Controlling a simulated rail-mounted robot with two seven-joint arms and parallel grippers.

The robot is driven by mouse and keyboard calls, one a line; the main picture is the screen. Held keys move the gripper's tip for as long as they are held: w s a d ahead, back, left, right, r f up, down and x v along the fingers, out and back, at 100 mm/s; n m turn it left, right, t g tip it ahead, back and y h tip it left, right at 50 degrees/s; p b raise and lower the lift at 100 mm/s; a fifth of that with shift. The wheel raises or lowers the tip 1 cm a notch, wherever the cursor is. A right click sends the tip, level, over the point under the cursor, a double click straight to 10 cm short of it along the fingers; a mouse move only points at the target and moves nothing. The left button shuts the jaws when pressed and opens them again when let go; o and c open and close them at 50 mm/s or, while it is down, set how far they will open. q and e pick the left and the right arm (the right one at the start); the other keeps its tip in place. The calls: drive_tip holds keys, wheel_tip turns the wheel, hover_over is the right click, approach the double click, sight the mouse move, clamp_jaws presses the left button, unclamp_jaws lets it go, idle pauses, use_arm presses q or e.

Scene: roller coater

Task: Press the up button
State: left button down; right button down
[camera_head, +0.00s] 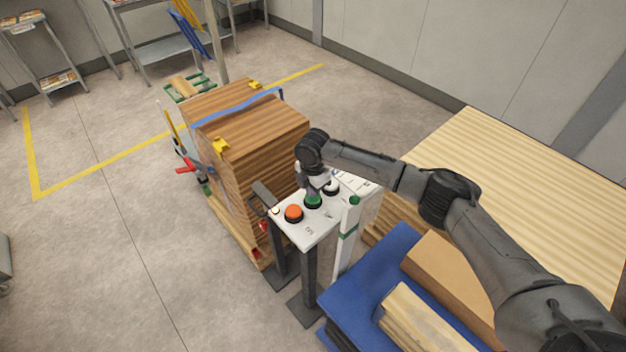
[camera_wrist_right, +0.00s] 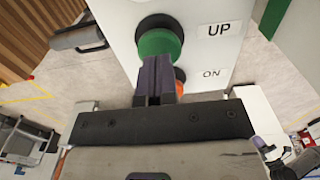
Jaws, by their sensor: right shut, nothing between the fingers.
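The control panel (camera_head: 307,232) is a white sloped box on dark posts, with a row of round buttons. The green button (camera_head: 313,201) sits in the middle, the orange button (camera_head: 293,213) at its left. In the right wrist view the green button (camera_wrist_right: 160,43) is beside the label "UP" (camera_wrist_right: 219,29), and an orange button (camera_wrist_right: 180,77) is beside "ON". My right gripper (camera_wrist_right: 157,64) is shut and empty. Its fingertips overlap the green button's lower edge in this view; I cannot tell whether they touch it. My left gripper is out of view.
A strapped stack of wooden boards (camera_head: 250,135) stands left of the panel. A blue platform (camera_head: 345,300) with boards lies at the front, and a large pale wood stack (camera_head: 530,190) at the right. Open floor lies left.

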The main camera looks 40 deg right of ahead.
drive_tip(key=shift+f, duration=0.6)
